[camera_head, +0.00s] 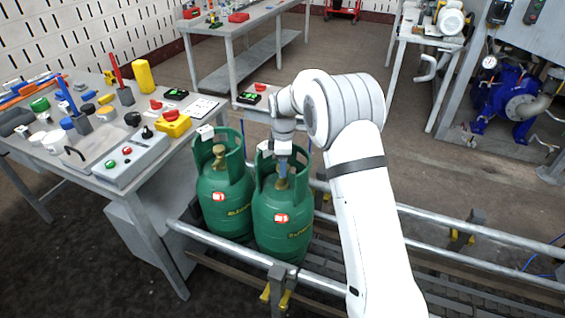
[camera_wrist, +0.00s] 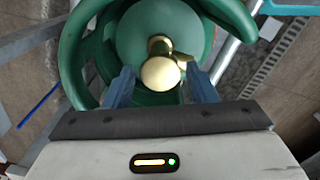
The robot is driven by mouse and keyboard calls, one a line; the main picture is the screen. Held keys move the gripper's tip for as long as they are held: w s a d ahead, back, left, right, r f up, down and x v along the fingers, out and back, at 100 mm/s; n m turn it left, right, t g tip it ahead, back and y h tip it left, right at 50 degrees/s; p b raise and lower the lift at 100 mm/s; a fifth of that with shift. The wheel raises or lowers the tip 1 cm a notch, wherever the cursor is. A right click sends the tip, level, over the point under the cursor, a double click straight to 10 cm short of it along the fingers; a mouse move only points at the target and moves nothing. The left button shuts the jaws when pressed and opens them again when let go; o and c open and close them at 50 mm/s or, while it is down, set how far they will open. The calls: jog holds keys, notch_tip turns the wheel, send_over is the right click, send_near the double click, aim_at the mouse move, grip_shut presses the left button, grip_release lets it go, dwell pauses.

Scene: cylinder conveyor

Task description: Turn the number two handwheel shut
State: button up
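Two green gas cylinders stand upright side by side on the conveyor, the left one (camera_head: 224,200) and the right one (camera_head: 284,222). The left cylinder's brass valve (camera_head: 219,155) shows inside its collar. My gripper (camera_head: 282,163) points down into the collar of the right cylinder, over its brass valve (camera_head: 282,183). In the wrist view, the round brass handwheel (camera_wrist: 160,73) lies between the blue-grey fingers of my gripper (camera_wrist: 161,80). The fingers are open, with a gap on each side of the handwheel. I cannot read any number on the cylinders' white tags.
Conveyor rails (camera_head: 480,237) run along both sides of the cylinders. A workbench (camera_head: 100,150) crowded with tools and a grey button box stands at left. The conveyor right of my arm is empty.

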jog(key=c, duration=0.7)
jog(key=shift+c, duration=0.2)
jog(key=shift+r+m, duration=0.1)
jog(key=shift+m, duration=0.2)
jog(key=m, duration=0.3)
jog(key=shift+m+p, duration=0.3)
jog(key=shift+p, duration=0.05)
jog(key=m, duration=0.3)
jog(key=shift+m, duration=0.3)
jog(key=m, duration=0.6)
jog(key=shift+p, duration=0.35)
jog(key=m, duration=0.5)
jog(key=shift+w, duration=0.1)
jog(key=shift+m, duration=0.4)
